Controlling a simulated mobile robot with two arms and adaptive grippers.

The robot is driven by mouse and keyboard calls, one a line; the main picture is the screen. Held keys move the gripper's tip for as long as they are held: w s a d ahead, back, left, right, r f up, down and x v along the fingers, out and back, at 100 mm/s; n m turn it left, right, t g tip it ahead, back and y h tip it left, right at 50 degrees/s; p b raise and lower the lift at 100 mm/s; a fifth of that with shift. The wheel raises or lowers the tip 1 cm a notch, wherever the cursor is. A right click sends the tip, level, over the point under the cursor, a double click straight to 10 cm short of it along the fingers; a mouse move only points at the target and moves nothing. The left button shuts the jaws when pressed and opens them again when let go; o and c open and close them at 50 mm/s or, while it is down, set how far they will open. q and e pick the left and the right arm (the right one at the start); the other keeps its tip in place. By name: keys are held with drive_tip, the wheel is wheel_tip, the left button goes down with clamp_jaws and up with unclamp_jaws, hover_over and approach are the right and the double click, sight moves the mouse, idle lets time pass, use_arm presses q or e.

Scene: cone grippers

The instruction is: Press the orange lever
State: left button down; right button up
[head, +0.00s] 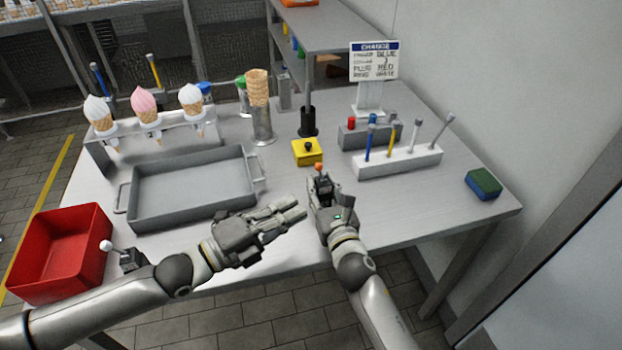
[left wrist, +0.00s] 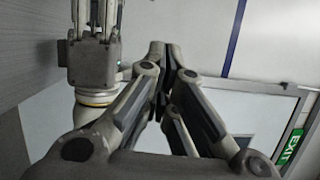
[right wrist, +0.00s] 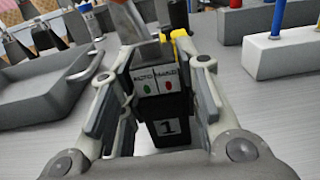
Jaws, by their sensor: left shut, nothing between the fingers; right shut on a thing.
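The orange lever (head: 318,167) shows as a small orange tip on top of a small black box near the table's front edge. My left gripper (head: 302,212) is shut and empty, just left of the right one. Its closed fingers also show in the left wrist view (left wrist: 170,60).
A yellow block with a black knob (head: 307,152) stands just behind the lever. A grey tray (head: 140,220) and a red bin (head: 40,285) lie to the left. A white rack (head: 400,163) with coloured sticks and a green-blue sponge (head: 483,184) are to the right.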

sight(320, 172)
use_arm(q)
drive_tip(key=a+f+n+t+y, duration=0.1)
drive_tip(key=a+f+n+t, duration=0.2)
drive_tip(key=a, duration=0.3)
drive_tip(key=shift+s, duration=0.45)
drive_tip(key=shift+d, duration=0.1)
drive_tip(key=x, duration=1.4)
drive_tip(key=shift+f, duration=0.2)
drive_tip(key=shift+r, duration=0.1)
